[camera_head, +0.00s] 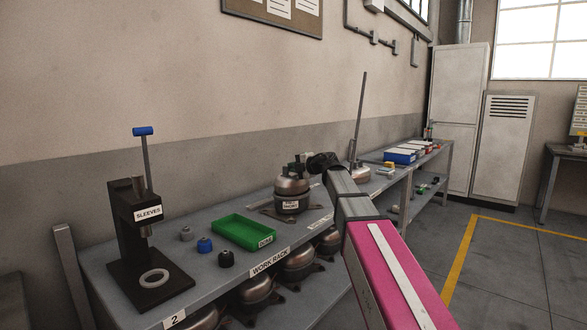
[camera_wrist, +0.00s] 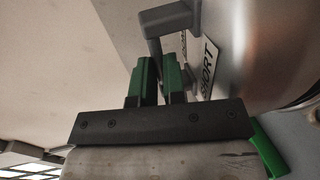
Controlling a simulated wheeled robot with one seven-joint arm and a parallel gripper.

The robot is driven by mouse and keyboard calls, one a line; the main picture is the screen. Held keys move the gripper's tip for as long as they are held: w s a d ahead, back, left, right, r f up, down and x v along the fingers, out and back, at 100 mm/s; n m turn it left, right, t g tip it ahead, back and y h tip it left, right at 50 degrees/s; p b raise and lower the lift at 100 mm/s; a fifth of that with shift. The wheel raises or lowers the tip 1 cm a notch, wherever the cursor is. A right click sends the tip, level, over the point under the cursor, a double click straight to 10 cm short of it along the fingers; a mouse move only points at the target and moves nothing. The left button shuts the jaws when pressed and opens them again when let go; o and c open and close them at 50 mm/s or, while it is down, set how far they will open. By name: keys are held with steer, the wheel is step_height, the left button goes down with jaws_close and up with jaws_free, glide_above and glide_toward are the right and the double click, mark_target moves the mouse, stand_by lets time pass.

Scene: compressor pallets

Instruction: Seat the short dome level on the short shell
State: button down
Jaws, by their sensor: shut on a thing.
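The short dome (camera_head: 291,185) is a rounded metallic cap on the upper part of the unit in the middle of the rack. The short shell (camera_head: 291,206) is under it, with a white label on its front. A dark line shows between them; I cannot tell whether the dome is fully down or level. My gripper (camera_head: 303,167) is at the dome's top right. In the wrist view its green fingers (camera_wrist: 160,66) are close together at a grey bracket (camera_wrist: 172,18), beside the metal side and a "SHORT" label (camera_wrist: 209,68). The exact grip contact is partly hidden.
A green tray (camera_head: 222,239) and several small knobs lie left of the unit. A black sleeve press (camera_head: 135,225) with a blue-topped lever stands farther left. A thin upright rod (camera_head: 361,105) and another metal unit are behind my arm. More units sit on the lower shelf.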

steer(key=shift+f, duration=0.65)
stand_by(0.8)
steer(key=c, duration=1.1)
jaws_free()
steer(key=shift+f, duration=0.1)
steer(key=v, duration=1)
steer(key=shift+s+d, duration=0.25)
steer(key=shift+d, duration=0.05)
